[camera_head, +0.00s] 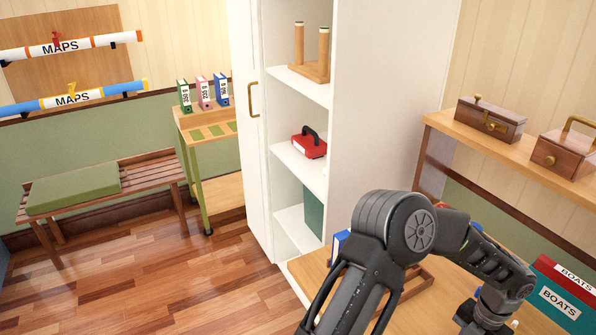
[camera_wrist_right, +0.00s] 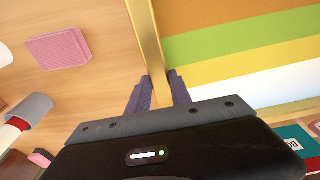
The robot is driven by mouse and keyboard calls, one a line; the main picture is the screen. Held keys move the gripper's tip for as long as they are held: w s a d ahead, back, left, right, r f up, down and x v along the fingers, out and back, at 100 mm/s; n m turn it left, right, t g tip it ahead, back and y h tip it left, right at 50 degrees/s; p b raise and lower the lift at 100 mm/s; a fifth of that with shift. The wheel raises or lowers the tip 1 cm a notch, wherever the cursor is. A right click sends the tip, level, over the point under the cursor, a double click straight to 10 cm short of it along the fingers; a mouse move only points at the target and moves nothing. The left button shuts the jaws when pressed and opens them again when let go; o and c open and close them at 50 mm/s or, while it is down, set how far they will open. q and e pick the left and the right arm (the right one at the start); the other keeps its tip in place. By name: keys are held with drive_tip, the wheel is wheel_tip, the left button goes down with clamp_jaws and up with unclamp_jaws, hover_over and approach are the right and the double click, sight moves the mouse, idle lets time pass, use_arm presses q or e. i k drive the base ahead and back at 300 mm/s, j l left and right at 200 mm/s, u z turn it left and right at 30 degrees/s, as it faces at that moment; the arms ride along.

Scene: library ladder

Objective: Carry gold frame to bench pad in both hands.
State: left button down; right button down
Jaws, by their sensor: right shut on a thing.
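The bench pad (camera_head: 75,188) is a flat green cushion on a slatted wooden bench at the left in the head view. The gold frame (camera_wrist_right: 148,40) shows in the right wrist view as a gold bar along the edge of a striped orange, green, yellow and white picture. My right gripper (camera_wrist_right: 160,90) has its two purple-grey fingers on either side of this bar and is shut on it. In the head view my right arm reaches down at the lower right. The frame cannot be made out there. My left gripper is in neither view.
A white cabinet (camera_head: 395,90) with an open door (camera_head: 248,130) stands between the bench and the right-hand desk. A trolley (camera_head: 190,150) with binders is beside the bench. A pink block (camera_wrist_right: 58,50) lies near the frame. Wooden floor (camera_head: 150,270) is clear.

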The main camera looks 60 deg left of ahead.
sight(73, 183)
drive_tip(key=k, duration=0.65)
drive_tip(key=z, duration=7.4)
